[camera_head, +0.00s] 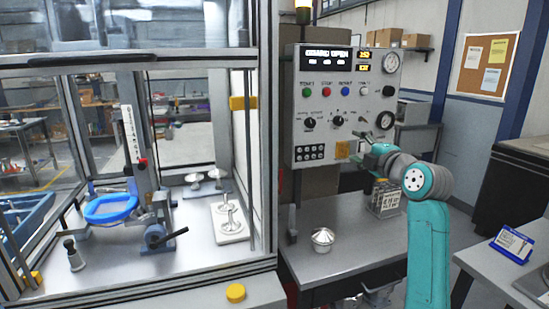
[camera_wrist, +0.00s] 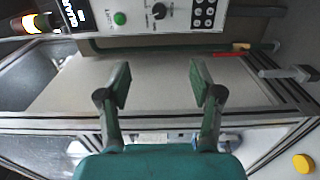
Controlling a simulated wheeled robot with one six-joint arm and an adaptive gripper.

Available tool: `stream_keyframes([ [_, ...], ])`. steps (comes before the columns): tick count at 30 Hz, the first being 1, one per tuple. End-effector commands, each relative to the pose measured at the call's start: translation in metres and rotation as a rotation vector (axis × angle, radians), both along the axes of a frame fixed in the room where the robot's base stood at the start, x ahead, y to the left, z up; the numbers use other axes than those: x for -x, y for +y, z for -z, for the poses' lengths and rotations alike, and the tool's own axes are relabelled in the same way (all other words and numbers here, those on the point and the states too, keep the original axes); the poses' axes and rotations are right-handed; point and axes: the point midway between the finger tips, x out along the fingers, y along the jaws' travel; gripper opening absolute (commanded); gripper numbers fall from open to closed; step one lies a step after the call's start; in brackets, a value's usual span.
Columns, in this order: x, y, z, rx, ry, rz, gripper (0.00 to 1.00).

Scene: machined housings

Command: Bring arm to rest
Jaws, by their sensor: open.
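My teal arm rises at the right of the head view, bent at the elbow. My gripper (camera_head: 372,146) is in front of the lower part of the control panel (camera_head: 345,100), above the bench. In the wrist view my gripper (camera_wrist: 160,85) has its two dark green fingers spread wide apart, with nothing between them. A bare bench surface (camera_wrist: 155,95) shows behind the fingers in that view.
A silver domed housing (camera_head: 322,240) stands on the bench (camera_head: 350,245). A metal basket (camera_head: 384,197) stands beside my arm. At left is a framed enclosure (camera_head: 265,130) with a blue ring (camera_head: 110,208) and metal parts inside. A blue-framed sign (camera_head: 513,245) stands on the right table.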

Motion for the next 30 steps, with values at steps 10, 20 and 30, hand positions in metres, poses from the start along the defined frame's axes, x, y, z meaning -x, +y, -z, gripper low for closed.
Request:
stream_keyframes([
  [10, 0.006, 0.001, 0.045, -0.074, 0.035, 0.023, 0.65],
  [20, 0.024, 0.002, 0.122, -0.200, 0.092, 0.068, 0.65],
  [30, 0.086, 0.008, 0.257, -0.438, 0.186, 0.159, 0.65],
])
